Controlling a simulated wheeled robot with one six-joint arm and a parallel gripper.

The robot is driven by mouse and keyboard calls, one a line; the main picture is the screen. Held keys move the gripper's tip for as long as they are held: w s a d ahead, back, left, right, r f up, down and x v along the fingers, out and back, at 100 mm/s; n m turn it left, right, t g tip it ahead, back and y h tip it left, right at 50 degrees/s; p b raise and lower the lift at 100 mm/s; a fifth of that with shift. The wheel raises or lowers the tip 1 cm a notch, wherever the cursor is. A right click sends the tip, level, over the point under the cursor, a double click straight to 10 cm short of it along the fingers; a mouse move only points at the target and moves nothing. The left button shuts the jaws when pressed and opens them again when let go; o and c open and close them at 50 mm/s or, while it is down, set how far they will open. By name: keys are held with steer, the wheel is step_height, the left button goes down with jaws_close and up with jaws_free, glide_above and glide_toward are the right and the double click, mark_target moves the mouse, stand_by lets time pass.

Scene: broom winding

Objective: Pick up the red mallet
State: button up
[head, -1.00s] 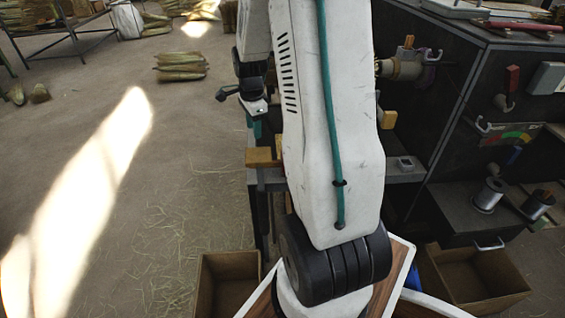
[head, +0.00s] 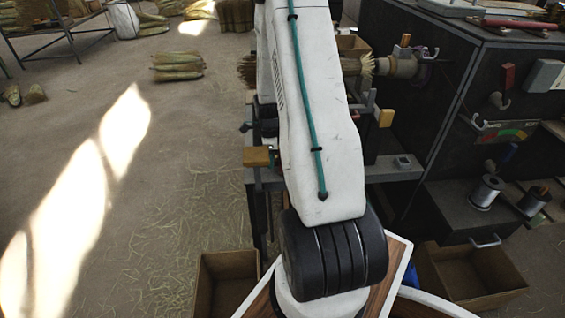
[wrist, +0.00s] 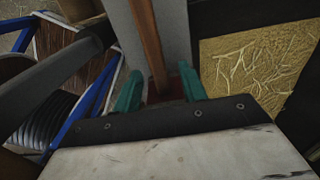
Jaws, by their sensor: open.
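In the wrist view, my gripper (wrist: 160,92) has its two green fingers apart. Between and just beyond them is a dark red block, which looks like the head of the red mallet (wrist: 168,87). A brown wooden handle (wrist: 148,40) runs up from it toward the top of the picture. The red part is partly hidden by my gripper's dark front edge, and I cannot tell whether the fingers touch it. In the head view my arm hides the mallet and the gripper.
A bin with straw in it (wrist: 258,60) lies right of the fingers. An open box (head: 478,278) stands on the floor at the right, another (head: 228,285) at lower left. The floor at left is open.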

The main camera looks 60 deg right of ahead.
step_height(320, 180, down, 4)
steer(key=shift+r, duration=0.1)
jaws_close()
steer(key=shift+r, duration=0.1)
step_height(320, 180, up, 18)
steer(key=s+a, duration=1.1)
steer(key=a, duration=0.2)
steer(key=shift+s+a, duration=0.35)
